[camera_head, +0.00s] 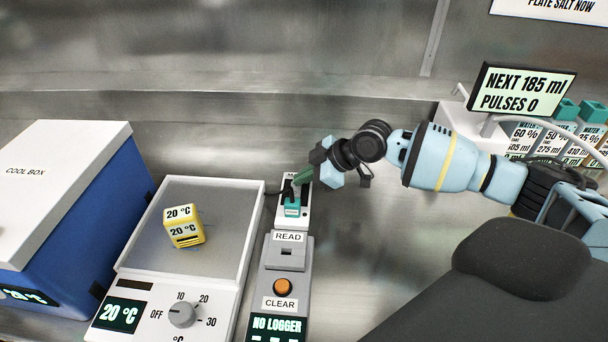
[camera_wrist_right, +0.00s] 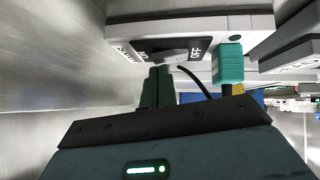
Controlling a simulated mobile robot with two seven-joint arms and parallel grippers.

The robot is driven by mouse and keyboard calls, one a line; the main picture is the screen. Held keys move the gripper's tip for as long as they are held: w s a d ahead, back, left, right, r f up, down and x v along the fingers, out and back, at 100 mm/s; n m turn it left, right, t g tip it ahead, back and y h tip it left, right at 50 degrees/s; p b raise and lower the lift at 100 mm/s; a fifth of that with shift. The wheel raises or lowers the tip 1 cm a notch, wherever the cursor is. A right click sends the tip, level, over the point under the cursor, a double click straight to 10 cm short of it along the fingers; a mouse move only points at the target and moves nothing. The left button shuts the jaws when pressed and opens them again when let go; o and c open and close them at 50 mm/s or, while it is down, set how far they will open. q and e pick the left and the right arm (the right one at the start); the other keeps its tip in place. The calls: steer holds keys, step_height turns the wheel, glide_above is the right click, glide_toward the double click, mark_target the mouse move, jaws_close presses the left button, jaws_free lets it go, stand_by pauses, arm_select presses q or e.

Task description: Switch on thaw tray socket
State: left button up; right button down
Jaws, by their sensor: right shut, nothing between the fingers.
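The socket (camera_head: 305,213) is a small pale block at the back of the bench, right of the thaw tray (camera_head: 252,215). A teal plug (camera_head: 292,210) sits in it, and it also shows in the right wrist view (camera_wrist_right: 228,65). My right gripper (camera_head: 303,176) is shut and empty at the socket. Its green fingertips (camera_wrist_right: 159,68) are at the rocker; I cannot tell whether they touch. My left gripper is not in view.
A blue and white cool box (camera_head: 60,170) stands at the left. A yellow 20 °C block (camera_head: 184,234) sits on the thaw tray. A READ/CLEAR logger unit (camera_head: 271,268) lies in front of the socket. A display (camera_head: 520,90) and labelled bottles stand at the right.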

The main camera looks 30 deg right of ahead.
steer(key=shift+f, duration=0.1)
steer(key=shift+w+d+f+g, duration=0.1)
steer(key=shift+w+f+g, duration=0.05)
steer(key=shift+f+g, duration=0.2)
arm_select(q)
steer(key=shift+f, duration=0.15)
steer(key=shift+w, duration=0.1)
arm_select(e)
steer(key=shift+r, duration=0.1)
steer(key=shift+s, duration=0.2)
steer(key=shift+s+a+r+p, duration=0.1)
steer(key=shift+s+a+p, duration=0.4)
steer(key=shift+s+a, duration=0.05)
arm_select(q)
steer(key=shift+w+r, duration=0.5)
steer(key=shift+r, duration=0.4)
